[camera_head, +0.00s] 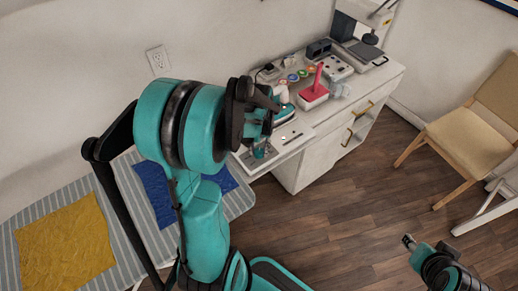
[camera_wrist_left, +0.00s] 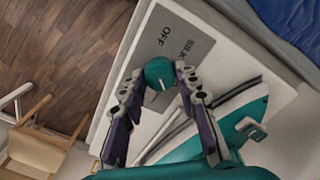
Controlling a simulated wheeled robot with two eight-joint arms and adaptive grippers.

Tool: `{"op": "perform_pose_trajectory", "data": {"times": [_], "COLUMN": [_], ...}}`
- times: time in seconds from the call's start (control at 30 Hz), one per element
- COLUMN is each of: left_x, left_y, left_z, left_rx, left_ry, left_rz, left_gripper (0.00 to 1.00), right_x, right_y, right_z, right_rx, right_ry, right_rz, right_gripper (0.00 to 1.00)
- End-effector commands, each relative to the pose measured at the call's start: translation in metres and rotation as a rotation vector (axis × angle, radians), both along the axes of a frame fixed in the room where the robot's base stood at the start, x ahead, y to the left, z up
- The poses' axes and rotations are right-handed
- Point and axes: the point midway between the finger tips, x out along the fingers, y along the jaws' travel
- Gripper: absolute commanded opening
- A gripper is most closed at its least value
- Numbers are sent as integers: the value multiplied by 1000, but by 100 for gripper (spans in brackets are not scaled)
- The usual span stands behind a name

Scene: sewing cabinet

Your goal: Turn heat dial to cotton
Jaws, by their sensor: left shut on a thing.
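The heat dial is a round teal knob (camera_wrist_left: 160,73) with a short white mark, seen in the left wrist view. It sits on a grey panel (camera_wrist_left: 187,22) printed with "OFF" and another, partly readable word; the rest of the lettering is hidden. The dial's white mark is on the lower side in that view, away from "OFF". My left gripper (camera_wrist_left: 159,76) is shut on the dial, one finger on each side. In the head view my left gripper (camera_head: 262,143) is over the near end of the white cabinet. My right gripper (camera_head: 408,242) is far from it, at lower right; its jaws are too small to judge.
A teal iron (camera_wrist_left: 235,117) lies beside the dial panel. A red-handled block (camera_head: 314,92) and spools stand farther along the white cabinet (camera_head: 318,150). A striped board (camera_head: 125,215) with yellow cloth (camera_head: 65,245) and blue cloth is at left. A chair (camera_head: 468,138) stands right on open floor.

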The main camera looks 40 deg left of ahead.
Motion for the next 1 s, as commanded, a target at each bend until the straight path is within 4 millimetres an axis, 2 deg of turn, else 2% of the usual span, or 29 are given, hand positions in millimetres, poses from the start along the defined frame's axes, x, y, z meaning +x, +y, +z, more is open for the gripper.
{"op": "perform_pose_trajectory", "data": {"times": [0.4, 1.0], "left_x": [-1, -1], "left_y": [0, 0], "left_z": [0, 0], "left_rx": [-2, -1], "left_ry": [1, 2], "left_rz": [-259, -327], "left_gripper": [2, 2], "right_x": [0, 0], "right_y": [0, 0], "right_z": [-1, -2], "right_rx": [0, 0], "right_ry": [0, 0], "right_rz": [0, 0], "right_gripper": [40, 40]}}
